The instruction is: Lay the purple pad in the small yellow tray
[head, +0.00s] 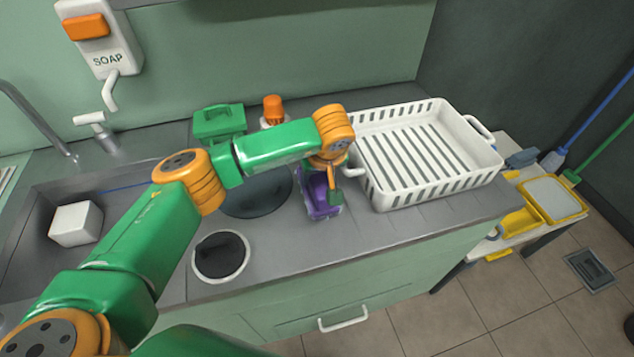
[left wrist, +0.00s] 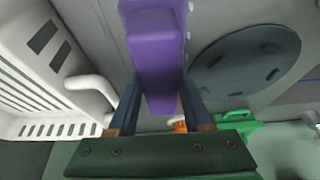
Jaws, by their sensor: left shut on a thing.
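The purple pad (head: 319,196) is a purple block in the head view, at the counter left of the white rack. My left gripper (head: 330,180) is shut on it; the wrist hides part of it. In the left wrist view the pad (left wrist: 155,50) sits between the two dark fingers (left wrist: 160,95) and extends past their tips. I cannot tell whether it touches the counter. A small yellow tray (head: 566,217) with a pale inside lies on the low side table at the right. My right gripper is not in view.
The white slotted rack (head: 440,188) stands between my left gripper and the side table. A green box (head: 219,122), an orange-topped item (head: 273,108) and a dark round plate (head: 258,196) are on the counter. A round hole (head: 220,256) is nearer. Another yellow item (head: 517,221) lies beside the tray.

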